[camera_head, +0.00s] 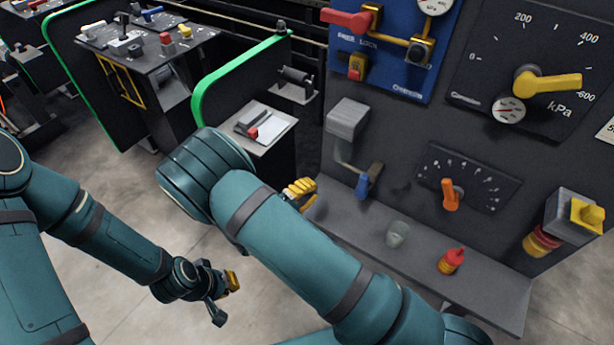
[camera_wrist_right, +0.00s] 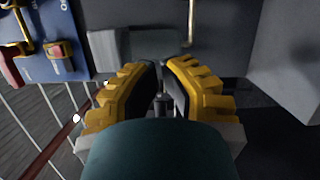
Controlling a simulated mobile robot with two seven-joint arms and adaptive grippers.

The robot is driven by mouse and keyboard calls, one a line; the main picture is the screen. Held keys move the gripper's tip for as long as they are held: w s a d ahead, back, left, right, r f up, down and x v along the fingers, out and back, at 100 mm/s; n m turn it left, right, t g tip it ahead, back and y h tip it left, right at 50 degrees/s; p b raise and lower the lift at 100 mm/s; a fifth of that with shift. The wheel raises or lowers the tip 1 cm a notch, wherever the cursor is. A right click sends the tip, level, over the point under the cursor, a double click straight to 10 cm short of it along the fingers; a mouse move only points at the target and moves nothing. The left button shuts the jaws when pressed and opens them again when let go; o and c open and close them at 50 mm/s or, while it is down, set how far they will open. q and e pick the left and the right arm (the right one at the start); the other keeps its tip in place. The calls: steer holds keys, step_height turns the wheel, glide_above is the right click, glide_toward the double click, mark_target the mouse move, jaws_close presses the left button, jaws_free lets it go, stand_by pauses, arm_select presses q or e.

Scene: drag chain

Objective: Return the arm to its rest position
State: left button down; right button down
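My right arm crosses the lower middle of the head view. Its gripper (camera_head: 300,192) shows yellow fingers beside the panel's shelf, partly hidden by my arm. In the right wrist view, the right gripper's (camera_wrist_right: 161,64) two yellow fingers stand close together with a narrow gap and nothing visible between them. My left arm comes in from the left. Its gripper (camera_head: 224,291) hangs low over the floor, away from the panel, with a yellow finger pad visible. Its opening is unclear, and I see nothing held in it.
A grey panel carries a blue board (camera_head: 385,75), a yellow-handled dial (camera_head: 545,83), an orange knob (camera_head: 451,195) and a blue-handled crank (camera_head: 362,186). Green-edged stations (camera_head: 200,95) stand behind. Floor shows at lower left.

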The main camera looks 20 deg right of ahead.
steer(key=s+d+f+m+g+y, duration=0.25)
steer(key=s+f+g+y, duration=0.55)
steer(key=s+f+g, duration=0.6)
steer(key=s+a+m+t+y, duration=0.1)
steer(key=s+a+m+y, duration=0.1)
steer(key=s+a+y, duration=0.6)
steer(key=w+r+m+t+y, duration=0.3)
steer(key=w+t+y, duration=0.1)
steer(key=w+t, duration=0.2)
steer(key=shift+w+d+r+m+t, duration=0.15)
steer(key=shift+w+d+m+t, duration=0.2)
steer(key=shift+w, duration=0.2)
